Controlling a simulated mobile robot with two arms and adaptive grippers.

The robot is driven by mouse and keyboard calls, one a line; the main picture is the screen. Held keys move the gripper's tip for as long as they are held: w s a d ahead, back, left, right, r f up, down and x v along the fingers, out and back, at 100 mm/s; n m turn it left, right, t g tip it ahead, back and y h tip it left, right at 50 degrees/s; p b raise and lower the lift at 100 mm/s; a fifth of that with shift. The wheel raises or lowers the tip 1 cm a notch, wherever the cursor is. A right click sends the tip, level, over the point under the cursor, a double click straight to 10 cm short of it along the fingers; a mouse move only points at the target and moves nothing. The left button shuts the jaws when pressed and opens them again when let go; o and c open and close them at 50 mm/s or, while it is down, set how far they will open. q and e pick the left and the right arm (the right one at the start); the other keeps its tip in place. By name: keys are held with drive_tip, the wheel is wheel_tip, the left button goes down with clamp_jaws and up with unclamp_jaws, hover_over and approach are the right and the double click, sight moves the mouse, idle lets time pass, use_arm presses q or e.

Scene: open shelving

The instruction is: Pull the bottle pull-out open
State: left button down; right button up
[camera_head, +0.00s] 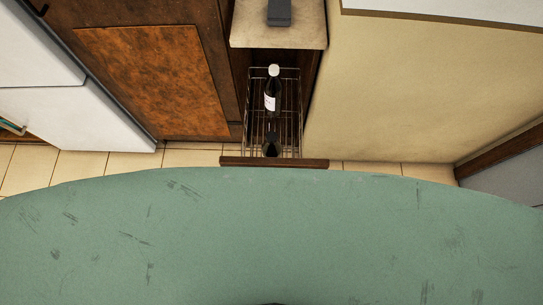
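The bottle pull-out (275,162) is a narrow wire rack with a brown wooden front, seen from above at the centre of the head view. It stands out from the cabinet, with a long stretch of its wire basket showing. A dark bottle with a white label and a white cap (271,92) stands in the rack toward the back. A second dark bottle (271,145) is in the rack close to the front panel. The handle, if any, on the outer face is hidden from this angle. Neither of my grippers is in view.
A beige counter piece (278,30) with a dark object (279,12) on it lies above the rack. A brown cabinet (155,80) is to the left, with a white appliance (70,110) beyond it. A beige panel (410,90) is to the right. Tiled floor (85,168) shows in a strip.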

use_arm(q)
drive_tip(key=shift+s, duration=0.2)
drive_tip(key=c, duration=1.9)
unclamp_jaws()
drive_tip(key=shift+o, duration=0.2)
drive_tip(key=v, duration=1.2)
